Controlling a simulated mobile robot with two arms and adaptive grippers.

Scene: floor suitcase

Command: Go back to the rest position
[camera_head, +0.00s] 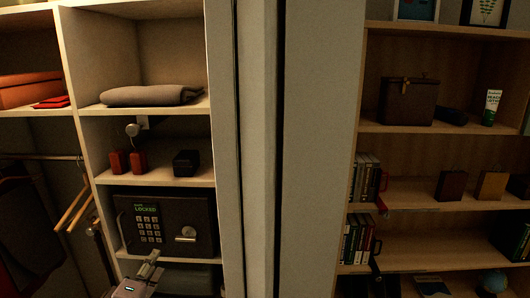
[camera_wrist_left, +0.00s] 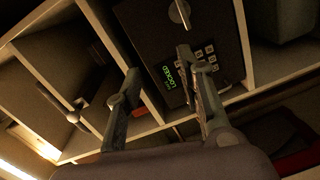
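My left gripper (camera_head: 150,264) is low in the head view, in front of the lower part of a dark safe (camera_head: 205,215). In the left wrist view its two grey fingers (camera_wrist_left: 158,61) stand apart with nothing between them. The safe (camera_wrist_left: 145,22) lies beyond the fingers there, with its keypad and green display reading LOCKED. Its door looks shut. I cannot tell whether a finger touches the safe. I cannot make out my right gripper in either view.
The safe stands in a white shelf unit (camera_head: 88,147) with a folded grey cloth (camera_head: 150,95) and red objects (camera_head: 128,161) above. Hangers (camera_head: 75,210) hang at left. A pale upright panel (camera_head: 318,150) separates this from a wooden bookcase (camera_head: 440,140).

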